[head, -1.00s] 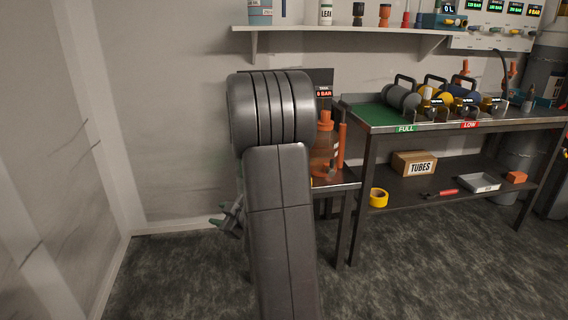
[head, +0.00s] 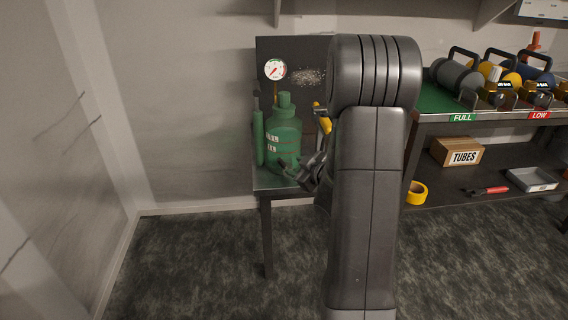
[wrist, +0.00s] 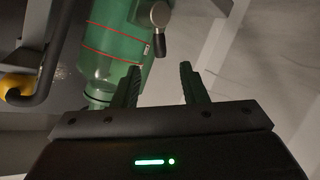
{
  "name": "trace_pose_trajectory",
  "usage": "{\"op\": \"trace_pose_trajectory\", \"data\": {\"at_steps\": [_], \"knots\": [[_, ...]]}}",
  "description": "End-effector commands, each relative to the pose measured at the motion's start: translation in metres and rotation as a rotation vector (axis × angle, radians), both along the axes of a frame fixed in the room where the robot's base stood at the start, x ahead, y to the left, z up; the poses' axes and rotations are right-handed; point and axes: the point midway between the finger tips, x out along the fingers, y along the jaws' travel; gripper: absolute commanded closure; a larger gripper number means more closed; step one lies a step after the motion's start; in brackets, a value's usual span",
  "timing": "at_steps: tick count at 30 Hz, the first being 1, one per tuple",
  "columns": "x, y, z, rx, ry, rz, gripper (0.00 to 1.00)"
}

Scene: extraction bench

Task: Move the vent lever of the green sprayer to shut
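The green sprayer (head: 284,138) stands upright on a small metal stand (head: 268,183), left of my arm in the head view. In the wrist view the sprayer's green body (wrist: 120,38) fills the upper left. I see no contact. In the head view my gripper (head: 286,171) is close to the sprayer's lower right side.
A round pressure gauge (head: 275,69) is on the dark back panel behind the sprayer. A yellow handle (head: 323,119) is right of it, partly behind my arm. The workbench with cylinders (head: 456,78) stands to the right. The floor in front is clear.

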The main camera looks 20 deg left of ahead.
Motion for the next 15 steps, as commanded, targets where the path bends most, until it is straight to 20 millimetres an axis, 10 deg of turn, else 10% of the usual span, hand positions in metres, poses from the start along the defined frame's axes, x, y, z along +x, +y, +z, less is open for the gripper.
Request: {"op": "trace_pose_trajectory", "data": {"at_steps": [15], "knots": [[0.043,0.073,-0.032,0.0,-0.001,0.001,0.61]]}}
